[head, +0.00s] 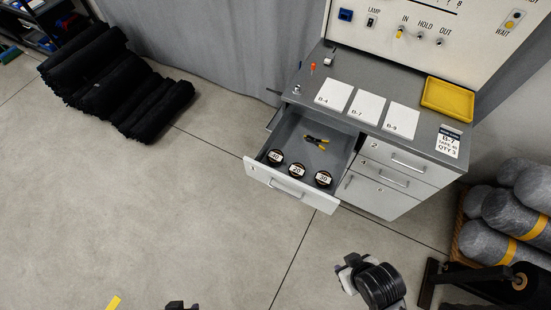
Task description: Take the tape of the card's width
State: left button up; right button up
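The card (449,141) stands at the right front of the cabinet top. It reads B-7 and QTY 3; its tape line is small and looks like 40. Three dark tape rolls lie in the open top-left drawer (257,173): the roll marked 40 (275,156), the roll marked 20 (297,170) and the roll marked 30 (323,178). My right gripper (350,266) shows partly at the bottom, in front of the drawer and apart from it. A dark tip, seemingly my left gripper (181,305), just enters the bottom edge. Neither one's jaw opening shows clearly.
Yellow-handled pliers (316,141) lie at the back of the drawer. White sheets B-4 (333,95), B-7 (366,106) and B-9 (401,120) and a yellow tray (447,98) are on the cabinet top. The floor before the drawer is clear.

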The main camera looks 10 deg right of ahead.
pick_arm(q)
jog(key=o, duration=0.8)
jog(key=shift+c, duration=0.2)
jog(key=shift+o, duration=1.2)
jog(key=shift+a, duration=0.15)
